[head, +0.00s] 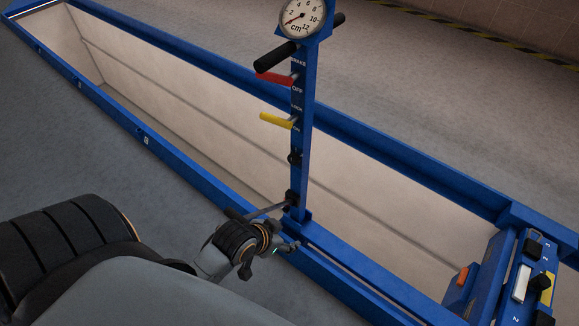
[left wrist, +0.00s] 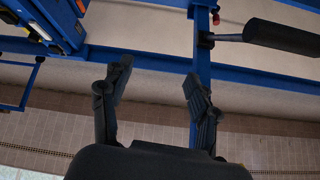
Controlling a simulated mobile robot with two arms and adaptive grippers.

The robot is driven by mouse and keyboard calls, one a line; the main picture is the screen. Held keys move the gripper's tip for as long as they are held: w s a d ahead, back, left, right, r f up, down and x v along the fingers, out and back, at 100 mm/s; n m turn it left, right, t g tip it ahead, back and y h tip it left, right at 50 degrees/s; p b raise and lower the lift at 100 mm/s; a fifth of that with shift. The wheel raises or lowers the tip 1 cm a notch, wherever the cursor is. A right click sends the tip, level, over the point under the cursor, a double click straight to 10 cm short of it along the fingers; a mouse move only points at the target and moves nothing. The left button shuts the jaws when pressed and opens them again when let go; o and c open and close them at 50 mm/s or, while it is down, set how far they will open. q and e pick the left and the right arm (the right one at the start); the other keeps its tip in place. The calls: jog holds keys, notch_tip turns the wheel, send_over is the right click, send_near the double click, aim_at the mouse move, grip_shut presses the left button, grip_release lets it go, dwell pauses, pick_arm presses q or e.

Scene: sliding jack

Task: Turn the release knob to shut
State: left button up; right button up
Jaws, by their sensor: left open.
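A blue post (head: 302,120) stands at the edge of a blue-framed pit. A small black knob (head: 295,157), which may be the release knob, sits on the post below the yellow lever; its setting is too small to read. My right gripper is not in view.
A red lever (head: 274,78), yellow lever (head: 278,121) and dial (head: 303,17) are higher up. A control box (head: 526,275) stands right.

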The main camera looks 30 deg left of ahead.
pick_arm(q)
jog(key=w+a+t, duration=0.4)
jog(key=w+a, duration=0.2)
jog(key=w, duration=0.1)
jog(key=t+y, duration=0.2)
send_near(291, 161)
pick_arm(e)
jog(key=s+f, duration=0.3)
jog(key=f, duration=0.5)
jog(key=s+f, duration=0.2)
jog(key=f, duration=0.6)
pick_arm(q)
jog(key=shift+n, duration=0.4)
jog(key=b+x, duration=0.3)
jog(key=x, duration=0.4)
jog(key=shift+w+d+f+b, duration=0.1)
jog(key=shift+d+b, duration=0.05)
jog(key=shift+b, duration=0.2)
jog(key=shift+w+f, duration=0.2)
jog(key=shift+w, duration=0.45)
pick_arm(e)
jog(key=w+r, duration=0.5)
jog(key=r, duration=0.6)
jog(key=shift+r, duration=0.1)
pick_arm(q)
jog(key=c, duration=1.2)
